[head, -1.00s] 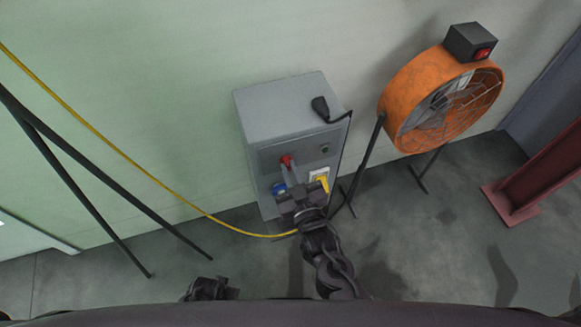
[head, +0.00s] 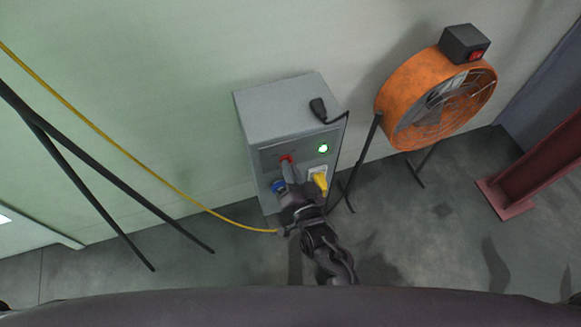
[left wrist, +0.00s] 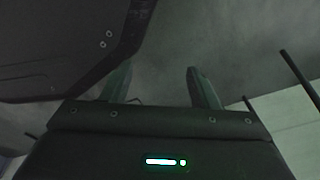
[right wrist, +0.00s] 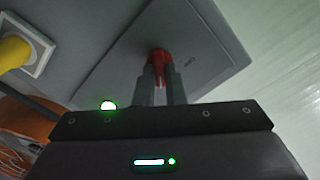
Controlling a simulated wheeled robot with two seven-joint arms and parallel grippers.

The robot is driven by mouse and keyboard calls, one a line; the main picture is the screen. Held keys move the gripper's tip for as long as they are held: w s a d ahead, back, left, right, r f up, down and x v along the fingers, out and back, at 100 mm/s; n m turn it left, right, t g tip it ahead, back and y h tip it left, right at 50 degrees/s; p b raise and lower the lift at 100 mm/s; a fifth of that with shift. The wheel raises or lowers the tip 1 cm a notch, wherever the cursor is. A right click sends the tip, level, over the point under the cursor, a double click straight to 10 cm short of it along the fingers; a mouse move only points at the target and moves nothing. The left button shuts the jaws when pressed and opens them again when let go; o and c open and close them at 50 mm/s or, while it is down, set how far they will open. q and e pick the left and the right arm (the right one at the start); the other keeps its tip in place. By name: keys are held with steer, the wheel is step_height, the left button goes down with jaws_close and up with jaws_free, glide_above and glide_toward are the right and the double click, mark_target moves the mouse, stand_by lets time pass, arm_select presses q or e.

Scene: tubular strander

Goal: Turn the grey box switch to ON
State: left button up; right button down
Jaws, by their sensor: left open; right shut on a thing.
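The grey box (head: 270,110) stands against the wall in the head view. Its red switch (head: 286,158) is on the front panel, and it also shows in the right wrist view (right wrist: 158,55). A lamp (head: 323,148) on the panel glows green. My right gripper (head: 287,170) is at the panel, its fingers shut on the red switch; in the right wrist view the fingers (right wrist: 160,82) close around the switch's handle. My left gripper (left wrist: 158,85) is open and empty in the left wrist view; it is out of the head view.
A yellow plug (head: 320,182) and a blue socket (head: 278,187) sit low on the box. An orange fan (head: 408,105) stands to the right, a red steel post (head: 510,195) beyond. A yellow cable (head: 130,160) hangs left.

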arm_select(q)
steer(key=shift+s+a+f, duration=0.1)
steer(key=shift+s+f, duration=0.05)
steer(key=shift+s, duration=0.35)
arm_select(e)
steer(key=shift+m, duration=0.6)
arm_select(q)
steer(key=shift+w, duration=0.1)
arm_select(e)
steer(key=c, duration=1.5)
jaws_free()
arm_select(q)
steer(key=shift+w, duration=0.1)
steer(key=shift+s+f, duration=0.1)
steer(key=shift+s, duration=0.45)
arm_select(e)
steer(key=v, duration=0.7)
steer(key=shift+s, duration=0.35)
arm_select(q)
steer(key=shift+w, duration=0.2)
arm_select(e)
steer(key=shift+d, duration=0.1)
